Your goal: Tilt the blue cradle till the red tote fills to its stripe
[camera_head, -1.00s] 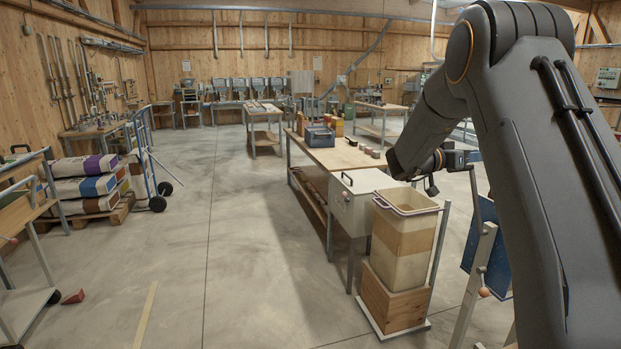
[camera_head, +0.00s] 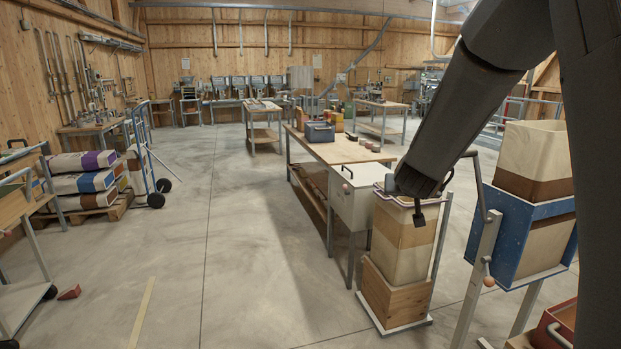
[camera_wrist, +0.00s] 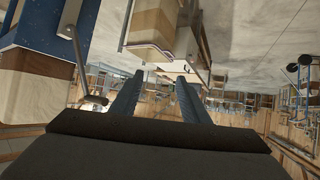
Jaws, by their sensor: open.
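The blue cradle (camera_head: 506,228) stands on grey legs at the right and holds a cream-and-brown bin (camera_head: 536,155). The cradle also shows at the upper left of the wrist view (camera_wrist: 38,22). A red tote (camera_head: 556,324) sits low at the bottom right, partly cut off and behind my arm; I cannot see its stripe. My gripper (camera_head: 420,218) is open and empty, left of the crank, and appears in front of a tall bin's rim. Its two fingers are apart in the wrist view (camera_wrist: 160,78).
The tall cream-and-brown bin (camera_head: 407,240) stands on a wooden box (camera_head: 393,305) left of the cradle. A white cabinet (camera_head: 350,205) and a long workbench (camera_head: 335,152) are beyond it. The floor (camera_head: 250,240) in the middle is clear. Stacked sacks (camera_head: 85,185) lie at left.

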